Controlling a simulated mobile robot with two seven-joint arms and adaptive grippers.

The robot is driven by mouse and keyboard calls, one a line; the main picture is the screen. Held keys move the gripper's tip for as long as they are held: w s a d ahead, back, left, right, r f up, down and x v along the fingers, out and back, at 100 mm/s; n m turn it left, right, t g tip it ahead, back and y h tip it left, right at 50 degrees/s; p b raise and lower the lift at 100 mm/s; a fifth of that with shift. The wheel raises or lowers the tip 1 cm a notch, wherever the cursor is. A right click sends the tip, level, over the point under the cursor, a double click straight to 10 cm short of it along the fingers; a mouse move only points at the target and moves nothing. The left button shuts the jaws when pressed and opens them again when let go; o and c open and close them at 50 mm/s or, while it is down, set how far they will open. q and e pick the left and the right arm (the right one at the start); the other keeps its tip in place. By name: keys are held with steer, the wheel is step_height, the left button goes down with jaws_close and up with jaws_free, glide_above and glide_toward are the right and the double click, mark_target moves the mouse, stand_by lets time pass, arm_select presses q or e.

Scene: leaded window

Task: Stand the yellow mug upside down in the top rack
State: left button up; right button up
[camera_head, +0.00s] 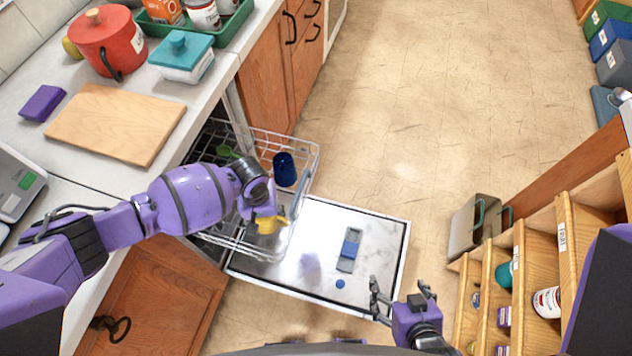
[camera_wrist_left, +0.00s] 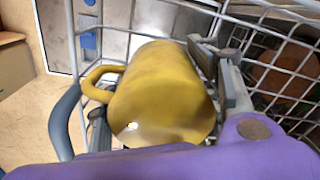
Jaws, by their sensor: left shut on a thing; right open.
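The yellow mug (camera_head: 268,224) is at my left gripper (camera_head: 262,208), over the front part of the top rack (camera_head: 308,190). In the left wrist view the mug (camera_wrist_left: 165,88) lies between the two fingers of my left gripper (camera_wrist_left: 165,100), which is shut on it. Its handle points left there. I cannot tell whether the mug touches the rack's wires, nor which end is its mouth. My left forearm hides part of the rack. My right gripper (camera_head: 402,296) is open and empty, near the right edge of the lowered dishwasher door.
A dark blue mug (camera_head: 285,170) and a green item (camera_head: 228,152) are in the rack. The lowered door (camera_head: 325,225) holds a detergent compartment (camera_head: 349,250). A cutting board (camera_head: 115,124) and red pot (camera_head: 108,40) are on the counter.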

arm_select(q)
steer(key=shift+s+f, duration=0.1)
steer(key=shift+f, duration=0.4)
arm_select(e)
steer(key=shift+s+f, duration=0.25)
steer(key=shift+f, duration=0.05)
arm_select(q)
steer(key=o, duration=1.5)
arm_select(e)
steer(key=shift+a, duration=0.15)
arm_select(q)
step_height(320, 180, up, 12)
